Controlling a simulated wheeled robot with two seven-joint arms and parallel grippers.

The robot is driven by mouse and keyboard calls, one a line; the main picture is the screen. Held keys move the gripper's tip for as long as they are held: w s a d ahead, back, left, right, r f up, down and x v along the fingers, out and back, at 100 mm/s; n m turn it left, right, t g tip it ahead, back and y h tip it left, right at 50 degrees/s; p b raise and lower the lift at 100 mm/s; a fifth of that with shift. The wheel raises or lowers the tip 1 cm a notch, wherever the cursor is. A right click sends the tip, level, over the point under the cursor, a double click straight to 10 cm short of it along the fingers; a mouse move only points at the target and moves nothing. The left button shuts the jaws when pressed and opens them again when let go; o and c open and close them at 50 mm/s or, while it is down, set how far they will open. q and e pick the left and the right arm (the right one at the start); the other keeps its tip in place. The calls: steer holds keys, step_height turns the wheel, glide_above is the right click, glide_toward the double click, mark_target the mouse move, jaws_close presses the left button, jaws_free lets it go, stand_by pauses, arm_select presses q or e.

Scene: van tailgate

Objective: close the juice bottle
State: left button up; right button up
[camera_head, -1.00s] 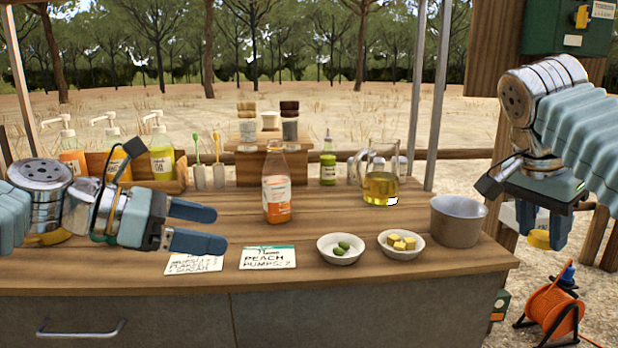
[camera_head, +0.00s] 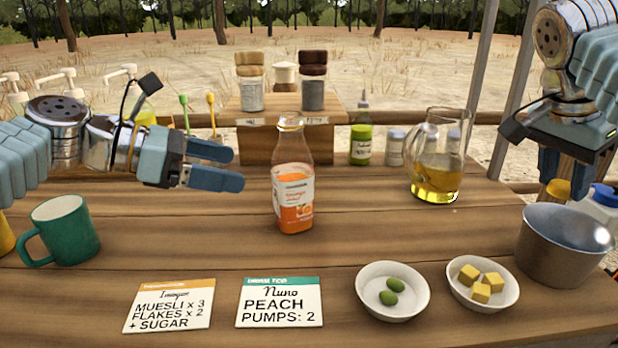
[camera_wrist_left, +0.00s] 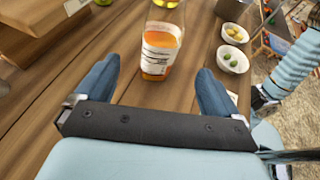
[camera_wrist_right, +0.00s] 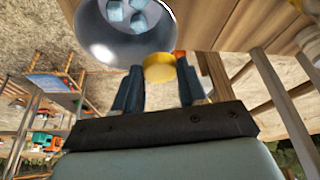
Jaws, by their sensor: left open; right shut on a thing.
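The juice bottle (camera_head: 294,195), clear with orange juice and a white label, stands upright on the wooden counter. Its mouth is bare. My left gripper (camera_head: 228,167) is open and empty, just left of the bottle, fingers pointing towards it. In the left wrist view the bottle (camera_wrist_left: 160,52) shows beyond and between the open fingers, apart from them. My right gripper (camera_head: 562,180) is shut on a yellow cap (camera_wrist_right: 159,67), held beyond the metal pot at the right. In the head view the cap (camera_head: 558,190) is partly hidden by the fingers.
A metal pot (camera_head: 562,255) and a glass jug (camera_head: 437,165) of yellow liquid stand right of the bottle. Two bowls, olives (camera_head: 360,290) and yellow cubes (camera_head: 453,295), are in front. A wooden riser (camera_head: 262,145) with jars stands behind. A green mug (camera_head: 66,232) is at left.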

mark_target(274, 176)
arm_select(q)
steer(key=shift+d+f, duration=0.1)
steer(key=x, duration=0.6)
steer(key=shift+w+d+f, duration=0.1)
steer(key=shift+d+f, duration=0.05)
steer(key=shift+d, duration=0.15)
arm_select(e)
steer(key=shift+f, duration=0.15)
arm_select(q)
steer(key=x, duration=0.5)
steer(key=shift+d, duration=0.1)
steer(key=c, duration=1.4)
steer(key=shift+o, duration=0.2)
steer(key=shift+r, duration=0.25)
